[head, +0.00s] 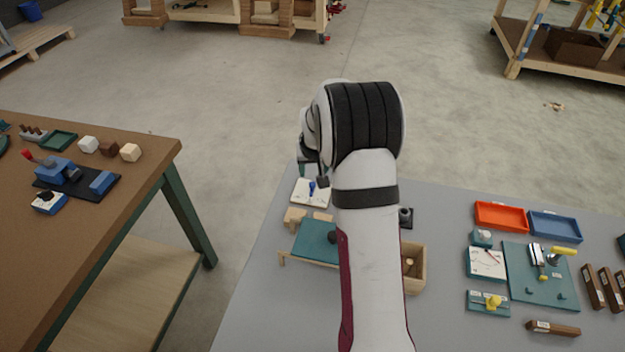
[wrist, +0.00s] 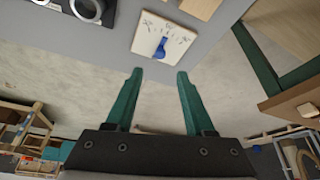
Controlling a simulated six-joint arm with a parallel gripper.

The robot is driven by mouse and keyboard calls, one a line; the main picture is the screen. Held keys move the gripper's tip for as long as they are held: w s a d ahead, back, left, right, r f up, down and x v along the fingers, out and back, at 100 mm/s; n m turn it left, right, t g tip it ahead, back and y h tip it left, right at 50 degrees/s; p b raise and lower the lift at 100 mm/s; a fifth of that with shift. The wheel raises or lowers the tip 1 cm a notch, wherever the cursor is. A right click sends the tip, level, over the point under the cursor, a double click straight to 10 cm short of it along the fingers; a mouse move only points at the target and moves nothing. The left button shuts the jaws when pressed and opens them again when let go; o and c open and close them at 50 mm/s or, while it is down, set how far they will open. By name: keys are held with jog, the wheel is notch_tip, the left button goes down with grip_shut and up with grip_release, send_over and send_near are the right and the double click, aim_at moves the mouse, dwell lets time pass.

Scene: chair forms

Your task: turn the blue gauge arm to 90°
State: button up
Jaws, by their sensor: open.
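The blue gauge arm (wrist: 160,48) sits on a white square dial plate (wrist: 148,36) with dark scale marks, at the upper middle of the wrist view. Its narrow end points toward the marks; the numbers are too small to read. In the head view the blue arm (head: 312,188) and the plate (head: 301,194) lie at the far left of the grey table, partly covered by my arm. My gripper (wrist: 160,73) is open and empty, its two green fingers apart. In the picture its tips lie just below the plate's edge, not around the blue arm.
A small teal-topped stand (head: 313,242) and a wooden box (head: 418,268) are close to my arm. Red (head: 501,216) and blue (head: 555,226) trays and a teal board (head: 530,286) are at right. A brown table (head: 95,215) stands at left across a gap.

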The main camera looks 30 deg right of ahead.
aim_at(312, 183)
jog(key=x, duration=0.8)
jog(key=shift+r, duration=0.1)
grip_shut()
